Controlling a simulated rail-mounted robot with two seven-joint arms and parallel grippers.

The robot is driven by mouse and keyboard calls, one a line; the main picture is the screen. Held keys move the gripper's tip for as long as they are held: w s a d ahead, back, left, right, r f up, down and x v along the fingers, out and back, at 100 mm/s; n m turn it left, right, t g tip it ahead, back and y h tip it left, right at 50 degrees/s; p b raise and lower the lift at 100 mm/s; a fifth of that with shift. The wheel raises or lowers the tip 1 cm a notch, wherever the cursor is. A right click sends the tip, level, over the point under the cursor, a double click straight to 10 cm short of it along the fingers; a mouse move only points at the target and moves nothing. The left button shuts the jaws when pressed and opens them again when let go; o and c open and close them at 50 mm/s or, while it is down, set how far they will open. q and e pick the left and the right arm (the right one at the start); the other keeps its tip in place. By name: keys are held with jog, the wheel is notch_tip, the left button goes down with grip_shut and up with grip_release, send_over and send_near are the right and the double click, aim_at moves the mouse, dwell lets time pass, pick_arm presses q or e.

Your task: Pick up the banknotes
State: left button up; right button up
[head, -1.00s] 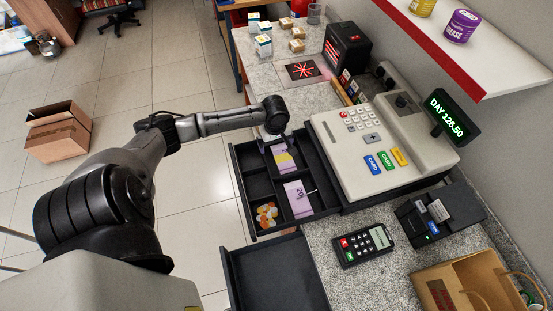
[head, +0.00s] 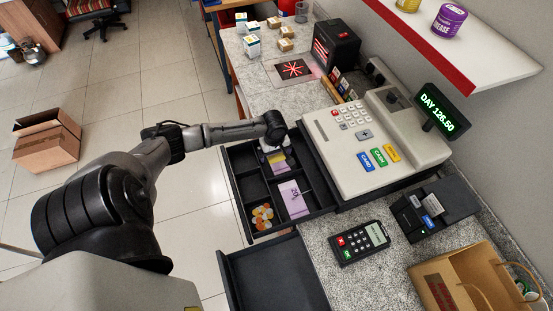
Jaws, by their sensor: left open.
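The purple banknotes (head: 291,198) lie in a compartment of the open cash drawer (head: 259,234). A second stack, purple and yellow banknotes (head: 280,165), lies in the compartment behind it. My left gripper (head: 268,152) points down over the back of the drawer, at or just above the second stack. Its fingers are small and partly hidden under the wrist; they are open. I cannot tell whether they touch the notes. My right gripper is not in view.
Coins (head: 262,214) lie in a front-left compartment. The cash register (head: 372,139) stands right of the drawer, with a card terminal (head: 359,243) in front. An empty dark tray (head: 272,270) is nearer me. A red-edged shelf (head: 470,55) overhangs at the right.

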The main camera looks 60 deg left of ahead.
pick_arm(q)
jog(key=c, duration=1)
jog(key=shift+c, duration=0.2)
jog(key=shift+r, duration=0.1)
